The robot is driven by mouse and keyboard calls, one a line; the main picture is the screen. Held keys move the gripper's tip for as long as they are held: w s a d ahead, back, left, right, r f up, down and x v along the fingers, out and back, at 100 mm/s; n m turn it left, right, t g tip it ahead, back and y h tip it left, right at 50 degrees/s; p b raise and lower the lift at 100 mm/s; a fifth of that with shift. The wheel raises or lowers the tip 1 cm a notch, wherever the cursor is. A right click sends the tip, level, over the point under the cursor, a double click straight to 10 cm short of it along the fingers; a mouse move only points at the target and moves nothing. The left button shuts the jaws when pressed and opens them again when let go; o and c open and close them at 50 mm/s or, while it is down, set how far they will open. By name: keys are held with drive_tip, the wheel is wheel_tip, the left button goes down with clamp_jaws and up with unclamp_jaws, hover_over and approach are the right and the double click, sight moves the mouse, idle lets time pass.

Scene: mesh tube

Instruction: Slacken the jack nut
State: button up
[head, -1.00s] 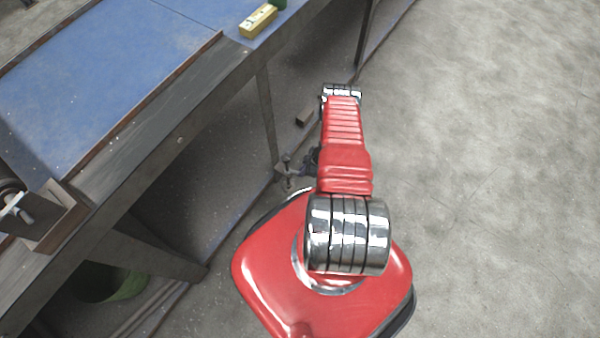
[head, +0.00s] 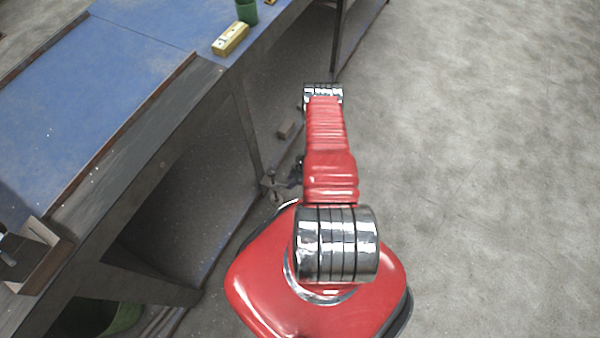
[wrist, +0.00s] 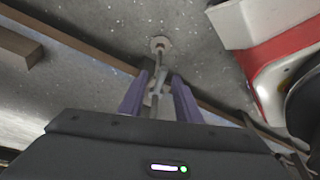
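The jack (head: 271,186) is a small grey metal stand with a screw, low beside the bench's lower shelf in the head view. In the wrist view, its thin rod (wrist: 158,66) runs from a round plate (wrist: 160,44) down between my fingers. My gripper (wrist: 158,82) has two purple fingers spread apart, one on each side of the rod, with a gap visible. The nut is too small to make out clearly. In the head view my gripper (head: 297,170) is a dark shape beside the jack, partly hidden by my red arm.
The blue-topped bench (head: 100,75) stands at left, with a yellow box (head: 230,39) and green cup (head: 247,11) on it. Open concrete floor (head: 480,150) lies to the right.

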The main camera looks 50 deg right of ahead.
drive_tip(key=v, duration=1.1)
drive_tip(key=shift+s, duration=0.2)
drive_tip(key=shift+f, duration=0.1)
